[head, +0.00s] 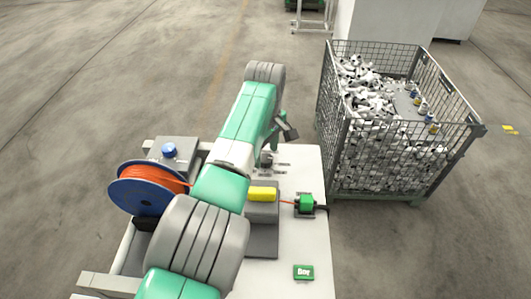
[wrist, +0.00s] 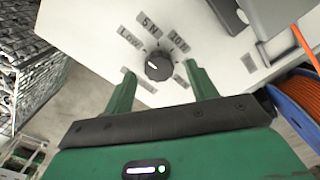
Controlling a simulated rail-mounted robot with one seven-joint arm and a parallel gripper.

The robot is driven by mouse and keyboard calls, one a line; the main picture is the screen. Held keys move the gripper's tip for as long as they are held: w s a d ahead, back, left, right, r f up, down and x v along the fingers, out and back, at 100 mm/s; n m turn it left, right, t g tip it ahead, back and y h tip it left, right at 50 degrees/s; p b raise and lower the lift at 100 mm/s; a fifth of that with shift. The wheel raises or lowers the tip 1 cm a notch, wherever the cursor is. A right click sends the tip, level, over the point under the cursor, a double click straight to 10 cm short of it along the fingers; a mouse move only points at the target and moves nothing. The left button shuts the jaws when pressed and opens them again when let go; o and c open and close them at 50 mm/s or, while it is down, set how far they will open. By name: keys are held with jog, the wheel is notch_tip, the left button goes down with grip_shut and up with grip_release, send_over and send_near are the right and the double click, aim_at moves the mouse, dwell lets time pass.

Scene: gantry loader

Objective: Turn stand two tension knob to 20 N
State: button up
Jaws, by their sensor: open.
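The tension knob (wrist: 158,66) is a round dark dial with a white pointer mark on a pale panel (wrist: 95,35), seen in the wrist view. Grey label plates surround it; I read "Low", "5 N" and what looks like "10 N", while those on its lower side are unreadable. The pointer's exact setting is unclear. My gripper (wrist: 160,70) is open, its two green fingers on either side of the knob with gaps visible. In the head view the dark knob (head: 265,160) shows beside my arm on the white bench, and my gripper is mostly hidden.
A blue reel of orange cable (head: 140,188) and a grey box with a blue knob (head: 169,150) stand left. A wire crate (head: 335,150) stands right.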

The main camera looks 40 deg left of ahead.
jog(key=shift+f, duration=0.95)
jog(key=c, duration=1)
